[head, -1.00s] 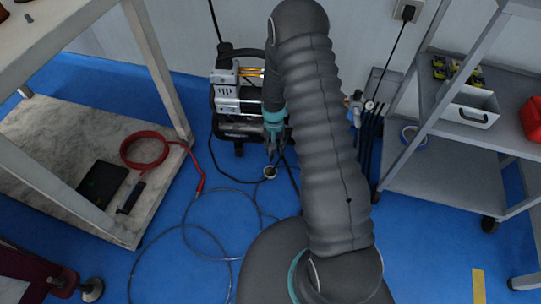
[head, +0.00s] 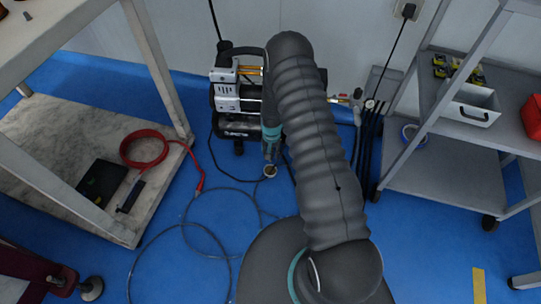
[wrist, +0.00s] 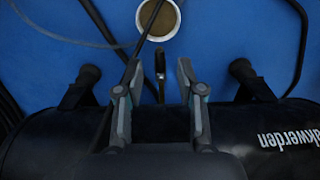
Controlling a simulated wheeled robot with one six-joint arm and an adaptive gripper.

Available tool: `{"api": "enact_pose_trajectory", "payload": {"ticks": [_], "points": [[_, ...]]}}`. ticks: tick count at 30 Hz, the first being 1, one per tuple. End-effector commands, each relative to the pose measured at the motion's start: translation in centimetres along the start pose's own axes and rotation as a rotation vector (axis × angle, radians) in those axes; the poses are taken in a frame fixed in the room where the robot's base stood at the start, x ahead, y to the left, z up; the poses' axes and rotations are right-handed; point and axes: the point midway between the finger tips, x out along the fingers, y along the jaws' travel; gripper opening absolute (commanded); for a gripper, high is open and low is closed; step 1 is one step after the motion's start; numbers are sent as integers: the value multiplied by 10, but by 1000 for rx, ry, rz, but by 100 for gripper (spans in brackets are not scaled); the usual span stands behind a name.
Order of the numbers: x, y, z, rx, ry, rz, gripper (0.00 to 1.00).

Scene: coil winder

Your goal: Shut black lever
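My gripper (wrist: 160,70) is open in the wrist view, its two grey fingers spread apart. A small dark lever-like piece (wrist: 160,66) with a light spot shows between the fingertips, apart from both; I take it for the black lever, but it is too dark to tell its position surely. It sits by the black tank (wrist: 60,140) of the compressor. In the head view my gripper (head: 270,152) is low in front of the compressor (head: 236,100), and the lever cannot be made out there.
A small round cup (wrist: 158,18) with brownish contents stands on the blue floor beyond the fingertips. Dark rubber feet (wrist: 88,75) flank the gripper. A grey hose (head: 200,225) loops over the floor. A grey shelf cart (head: 430,180) stands to the right.

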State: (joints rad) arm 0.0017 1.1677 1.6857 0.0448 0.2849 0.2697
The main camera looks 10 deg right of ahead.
Motion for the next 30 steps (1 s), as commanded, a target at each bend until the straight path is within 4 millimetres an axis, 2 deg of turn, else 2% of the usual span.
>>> {"api": "enact_pose_trajectory", "payload": {"ticks": [6, 16, 17, 21, 30], "points": [[19, 0, 0, 0, 0, 0, 38], [22, 0, 0, 0, 1, 0, 38], [22, 0, 0, 0, 1, 0, 36], [22, 0, 0, 0, 1, 0, 1], [22, 0, 0, 6, 1, 0, 0]]}}
